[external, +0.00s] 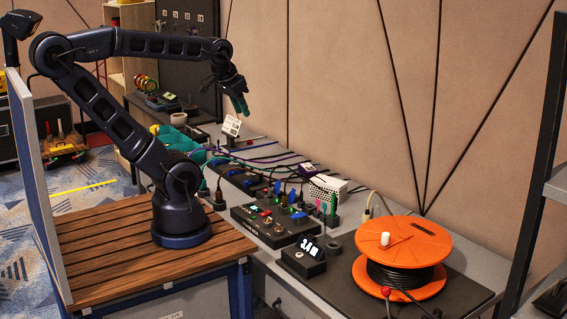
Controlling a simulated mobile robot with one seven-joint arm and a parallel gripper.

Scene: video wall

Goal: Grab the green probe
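A slim bright green upright piece (333,204) stands beside a small pink one (321,207) behind the black panel box; it looks like the green probe, but it is too small to be sure. Smaller green pieces (292,196) show on the box near the cables. My gripper (241,107) hangs in the air at the upper left of the bench, pointing down, well away from the upright green piece. Its fingertips look teal. I cannot tell whether they are apart, or whether anything is between them.
A black panel box (275,222) with coloured plugs and cables sits mid-bench. A display box reading 3.4 (303,260) and an orange cable reel (403,252) are at the front right. Teal bins (180,140) and a small white sign (231,126) stand farther back. Loose cables cross the bench.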

